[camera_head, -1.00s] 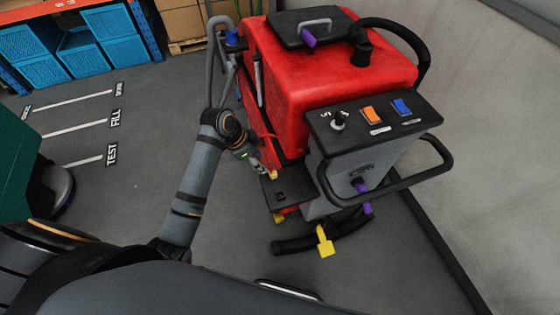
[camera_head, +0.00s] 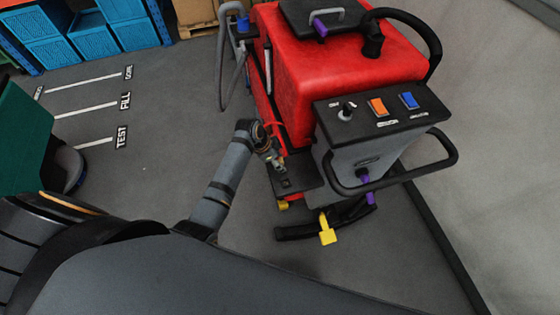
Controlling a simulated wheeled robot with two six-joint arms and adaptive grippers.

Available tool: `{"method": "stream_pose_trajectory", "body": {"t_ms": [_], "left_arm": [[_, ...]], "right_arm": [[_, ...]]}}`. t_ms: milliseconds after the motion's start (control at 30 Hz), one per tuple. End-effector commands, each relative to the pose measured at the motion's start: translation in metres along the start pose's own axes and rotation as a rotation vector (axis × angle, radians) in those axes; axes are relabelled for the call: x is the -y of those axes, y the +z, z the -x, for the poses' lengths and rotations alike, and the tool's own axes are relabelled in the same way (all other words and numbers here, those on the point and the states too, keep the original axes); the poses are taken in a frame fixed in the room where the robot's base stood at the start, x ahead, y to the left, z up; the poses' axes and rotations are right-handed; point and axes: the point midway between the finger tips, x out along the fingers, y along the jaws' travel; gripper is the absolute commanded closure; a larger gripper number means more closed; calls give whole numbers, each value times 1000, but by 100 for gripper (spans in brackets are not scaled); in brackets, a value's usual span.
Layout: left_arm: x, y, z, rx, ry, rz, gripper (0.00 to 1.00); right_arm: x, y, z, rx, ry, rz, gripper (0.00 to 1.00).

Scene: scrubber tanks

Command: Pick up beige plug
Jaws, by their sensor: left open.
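A red floor scrubber (camera_head: 345,80) stands in the upper middle of the head view. My left arm reaches up to its near left side. My left gripper (camera_head: 277,163) is open, beside the red body and just above a low black ledge (camera_head: 302,176). A small beige spot shows at the fingertips; it may be the beige plug, but it is too small and partly covered to be sure. I cannot tell whether the fingers touch it. My right gripper is out of view.
A grey control panel (camera_head: 383,108) with a black handle loop (camera_head: 447,165) juts out at the machine's rear. A yellow tab (camera_head: 327,232) sits on the low black squeegee bar. A wall closes the right side. Open floor (camera_head: 170,165) lies left of my arm.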

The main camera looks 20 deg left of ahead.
Motion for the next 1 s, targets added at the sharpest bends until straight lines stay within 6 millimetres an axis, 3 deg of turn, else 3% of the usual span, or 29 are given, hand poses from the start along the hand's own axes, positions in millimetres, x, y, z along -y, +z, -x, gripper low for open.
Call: {"method": "stream_pose_trajectory", "body": {"t_ms": [67, 433, 767, 900, 1000], "left_arm": [[0, 0, 0, 0, 0, 0, 51], [0, 0, 0, 1, 0, 1, 100], [0, -2, 5, -1, -1, 0, 100], [1, -10, 24, -3, -4, -2, 100], [-15, -9, 51, -1, -2, -1, 100]], "right_arm": [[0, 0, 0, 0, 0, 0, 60], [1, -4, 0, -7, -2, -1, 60], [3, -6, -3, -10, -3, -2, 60], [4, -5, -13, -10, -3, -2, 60], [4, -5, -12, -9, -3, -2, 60]]}}
